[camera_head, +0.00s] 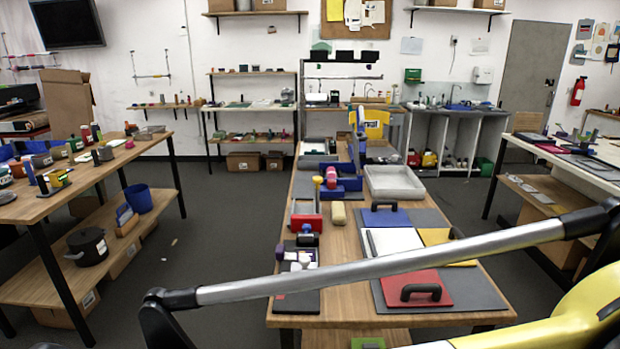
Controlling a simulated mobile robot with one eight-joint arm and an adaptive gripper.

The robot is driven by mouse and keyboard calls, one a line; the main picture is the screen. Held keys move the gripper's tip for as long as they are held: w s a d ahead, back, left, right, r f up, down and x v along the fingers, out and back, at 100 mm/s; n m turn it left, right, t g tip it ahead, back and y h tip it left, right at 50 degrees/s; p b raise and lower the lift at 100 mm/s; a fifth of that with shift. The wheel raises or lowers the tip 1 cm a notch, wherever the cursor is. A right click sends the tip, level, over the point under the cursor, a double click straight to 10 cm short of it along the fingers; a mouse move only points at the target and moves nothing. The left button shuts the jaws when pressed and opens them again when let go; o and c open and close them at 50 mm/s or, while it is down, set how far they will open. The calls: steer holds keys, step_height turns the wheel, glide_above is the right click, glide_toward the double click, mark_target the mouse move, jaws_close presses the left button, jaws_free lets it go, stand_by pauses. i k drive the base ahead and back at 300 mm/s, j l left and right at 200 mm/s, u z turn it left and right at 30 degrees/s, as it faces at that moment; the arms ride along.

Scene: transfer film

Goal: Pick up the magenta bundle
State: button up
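I cannot pick out a magenta bundle for certain. A small pinkish-red upright piece (331,176) stands among blue blocks on the middle workbench (345,270). A flat dark pink item (552,149) lies on the right-hand table. Both are too small to tell whether either is a bundle. My gripper does not show clearly. A silver rod with black joints and a yellow body, which look like my own parts, cross the front right and hide part of the bench.
The bench holds a grey tray (394,183), a red board with a black handle (415,289), a blue board (386,217) and small white pieces. A left table (120,155) carries cups and blocks. A blue bin (138,198) is on its shelf.

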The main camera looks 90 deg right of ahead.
mark_target(331, 172)
steer(key=i+l+z, duration=0.15)
steer(key=i+z, duration=0.8)
steer(key=i+j+z, duration=0.2)
steer(key=i+z, duration=0.25)
steer(key=i+j+z, duration=0.3)
steer(key=z, duration=0.15)
steer(key=i+l+z, duration=0.4)
steer(key=i+z, duration=0.75)
steer(key=i, duration=0.25)
steer(key=i+j+z, duration=0.15)
steer(key=i+z, duration=0.25)
steer(key=i+l+u, duration=0.15)
steer(key=i+l, duration=0.2)
steer(key=i+l+u, duration=0.2)
steer(key=i+l, duration=0.15)
steer(key=l, duration=0.25)
